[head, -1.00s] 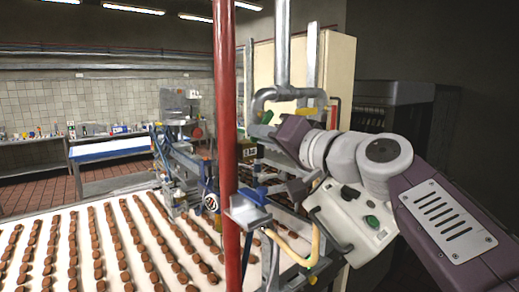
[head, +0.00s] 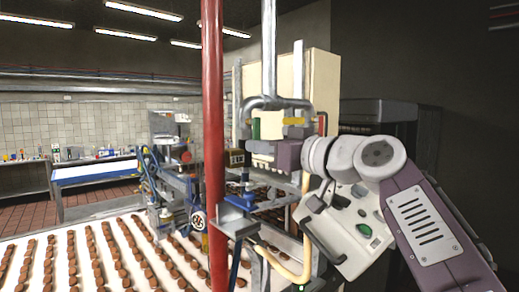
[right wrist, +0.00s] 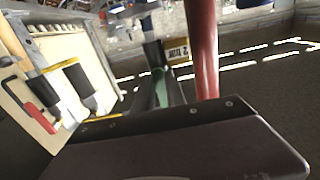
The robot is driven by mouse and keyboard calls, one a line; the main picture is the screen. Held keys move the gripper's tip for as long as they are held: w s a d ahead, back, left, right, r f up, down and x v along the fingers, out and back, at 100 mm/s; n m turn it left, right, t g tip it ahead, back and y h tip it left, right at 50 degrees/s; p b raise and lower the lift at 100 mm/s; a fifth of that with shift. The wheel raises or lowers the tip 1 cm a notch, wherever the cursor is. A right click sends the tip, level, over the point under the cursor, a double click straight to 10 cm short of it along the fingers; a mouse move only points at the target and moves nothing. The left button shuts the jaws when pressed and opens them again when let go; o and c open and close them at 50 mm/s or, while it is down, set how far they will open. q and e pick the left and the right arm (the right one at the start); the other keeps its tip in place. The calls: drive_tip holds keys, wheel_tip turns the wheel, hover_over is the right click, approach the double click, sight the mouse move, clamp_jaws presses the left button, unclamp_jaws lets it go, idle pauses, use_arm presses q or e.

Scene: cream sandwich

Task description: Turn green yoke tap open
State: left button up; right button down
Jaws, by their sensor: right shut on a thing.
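The green yoke tap (head: 256,128) shows as a small upright green piece below the grey pipe bend in the head view. My right gripper (head: 258,147) reaches in from the right, just below and beside that green piece, its fingers small and partly lost against the machine. In the right wrist view a green strip (right wrist: 160,88) shows between the dark fingers, and the gripper is shut on it. The wrist body hides most of the tap's lower part. My left gripper is not in view.
A yellow tap handle (head: 294,121) and a red one (head: 322,124) sit close to the right. A red vertical pole (head: 213,130) stands just left of the gripper. The conveyor (head: 60,270) carries rows of brown pieces.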

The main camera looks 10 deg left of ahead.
idle(0.6)
drive_tip(key=c, duration=1.4)
unclamp_jaws()
drive_tip(key=shift+w, duration=0.15)
drive_tip(key=shift+o, duration=0.2)
drive_tip(key=b+v, duration=0.4)
drive_tip(key=v, duration=0.5)
drive_tip(key=shift+f, duration=0.1)
